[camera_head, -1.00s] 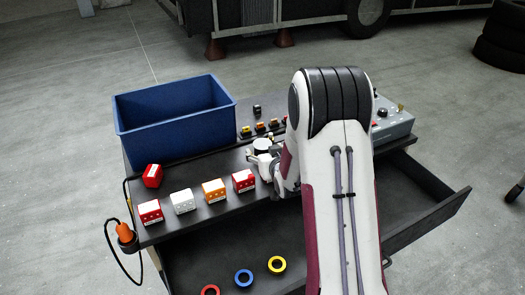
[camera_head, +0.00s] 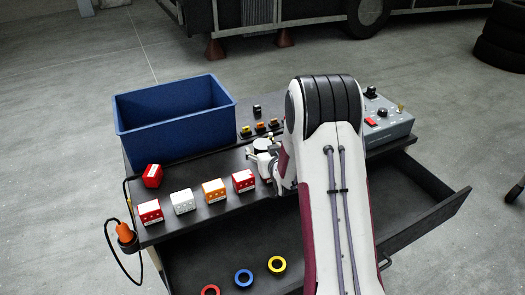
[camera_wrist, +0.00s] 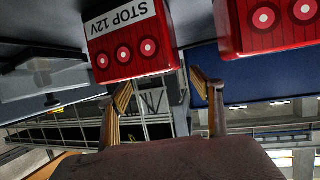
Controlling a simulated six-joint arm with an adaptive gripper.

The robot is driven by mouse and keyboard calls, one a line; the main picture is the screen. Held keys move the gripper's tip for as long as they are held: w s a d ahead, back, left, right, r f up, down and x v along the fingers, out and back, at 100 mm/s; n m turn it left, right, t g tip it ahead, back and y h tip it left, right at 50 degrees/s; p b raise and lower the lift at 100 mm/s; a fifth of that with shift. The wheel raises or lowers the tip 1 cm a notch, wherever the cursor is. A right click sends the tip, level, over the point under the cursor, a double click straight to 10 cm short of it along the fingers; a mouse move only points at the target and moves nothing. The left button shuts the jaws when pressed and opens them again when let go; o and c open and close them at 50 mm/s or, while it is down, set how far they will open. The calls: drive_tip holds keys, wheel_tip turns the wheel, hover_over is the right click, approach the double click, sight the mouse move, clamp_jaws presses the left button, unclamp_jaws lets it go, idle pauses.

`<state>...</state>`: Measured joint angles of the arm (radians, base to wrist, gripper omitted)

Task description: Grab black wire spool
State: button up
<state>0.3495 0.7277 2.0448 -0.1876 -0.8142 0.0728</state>
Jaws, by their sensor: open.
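A blue bin (camera_head: 175,125) stands at the back left of the worktop. Red, white and orange blocks (camera_head: 214,191) line the front edge. A grey control box (camera_head: 390,122) is at the right. The pulled-out drawer (camera_head: 432,222) juts forward. An orange plug (camera_head: 124,231) hangs at the left.

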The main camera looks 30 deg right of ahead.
sight(265, 148)
drive_tip(key=shift+w, duration=0.1)
idle(0.3)
drive_tip(key=shift+w+d+f, duration=0.35)
drive_tip(key=shift+w, duration=0.25)
drive_tip(key=shift+w+d+f, duration=0.3)
drive_tip(key=shift+w+f, duration=0.05)
drive_tip(key=shift+w, duration=0.25)
drive_tip(key=shift+x, duration=1.1)
drive_tip(key=c, duration=1.5)
drive_tip(key=shift+r, duration=0.2)
drive_tip(key=shift+r, duration=4.85)
